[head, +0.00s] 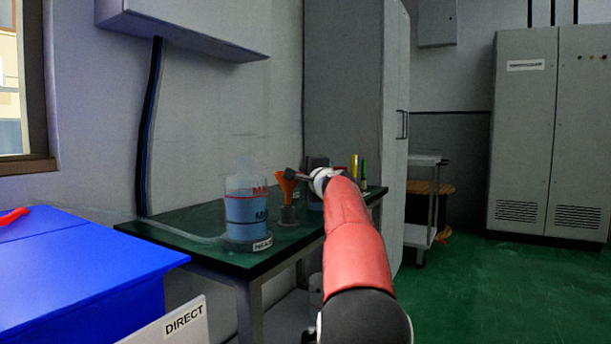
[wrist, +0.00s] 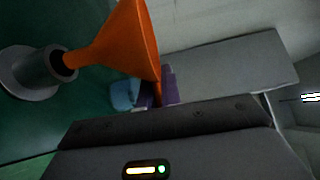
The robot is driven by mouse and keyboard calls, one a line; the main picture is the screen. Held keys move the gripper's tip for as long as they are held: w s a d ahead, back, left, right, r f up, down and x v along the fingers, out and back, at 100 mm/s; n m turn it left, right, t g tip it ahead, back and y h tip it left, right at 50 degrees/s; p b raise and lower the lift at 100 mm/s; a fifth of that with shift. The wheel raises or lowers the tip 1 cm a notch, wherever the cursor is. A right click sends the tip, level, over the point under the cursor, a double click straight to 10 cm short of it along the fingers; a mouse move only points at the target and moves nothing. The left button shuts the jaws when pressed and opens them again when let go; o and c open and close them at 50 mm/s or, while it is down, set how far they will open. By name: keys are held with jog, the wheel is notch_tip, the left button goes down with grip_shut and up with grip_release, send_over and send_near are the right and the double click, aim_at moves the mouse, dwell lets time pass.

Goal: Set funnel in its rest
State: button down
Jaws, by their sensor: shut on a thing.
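An orange funnel (head: 287,184) is held over the dark green bench, and it also shows large in the wrist view (wrist: 122,45). My gripper (head: 293,175) is shut on the funnel at its rim side. The grey funnel rest (head: 289,216) stands on the bench directly below the funnel. In the wrist view the rest (wrist: 28,82) has a round base and a short upright tube. The funnel's narrow spout end lies at the tube's dark mouth; I cannot tell how far it is inside. My gripper's fingertips are mostly hidden.
A clear jug of blue liquid (head: 246,208) stands just left of the rest on the bench (head: 190,232). Small yellow and dark items (head: 354,167) stand behind my arm. A blue box (head: 75,265) is at the left front. A grey cabinet (head: 345,90) rises behind the bench.

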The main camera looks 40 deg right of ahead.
jog(key=shift+f+b, duration=0.7)
jog(key=shift+f, duration=0.5)
jog(key=shift+f, duration=1.2)
jog(key=c, duration=1.5)
grip_release()
jog(key=shift+v, duration=3.9)
jog(key=shift+w, duration=0.1)
